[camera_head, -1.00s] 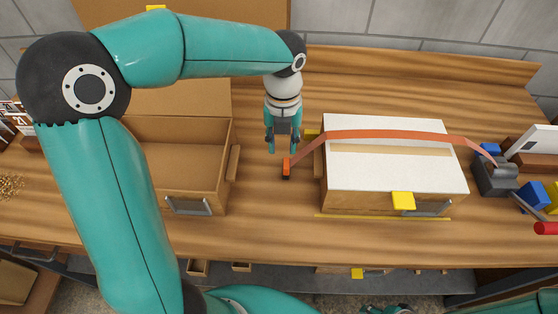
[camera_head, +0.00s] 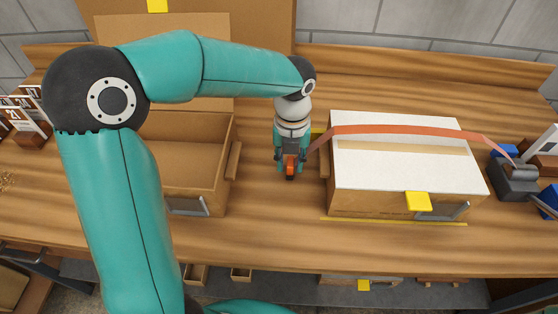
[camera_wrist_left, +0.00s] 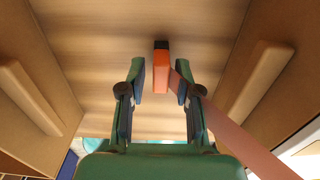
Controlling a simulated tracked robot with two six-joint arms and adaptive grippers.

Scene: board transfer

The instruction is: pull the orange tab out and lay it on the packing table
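The orange tab (camera_head: 291,161) is a small upright block with a dark end, at the left end of a translucent orange strip (camera_head: 400,130). The strip runs over a white-topped box (camera_head: 400,170) to a dark dispenser (camera_head: 515,178). My left gripper (camera_head: 290,168) points down at the tab between the two boxes. In the left wrist view the gripper (camera_wrist_left: 165,80) is open, and the tab (camera_wrist_left: 161,62) shows between and beyond its fingertips, with a gap on each side. I cannot tell how deep the tab sits between the fingers. My right gripper is not in view.
An open brown cardboard box (camera_head: 190,145) stands close on the left. The wooden packing table (camera_head: 270,240) is clear in front of the boxes. A yellow tag (camera_head: 418,201) hangs on the white-topped box's front. Blue blocks stand near the dispenser.

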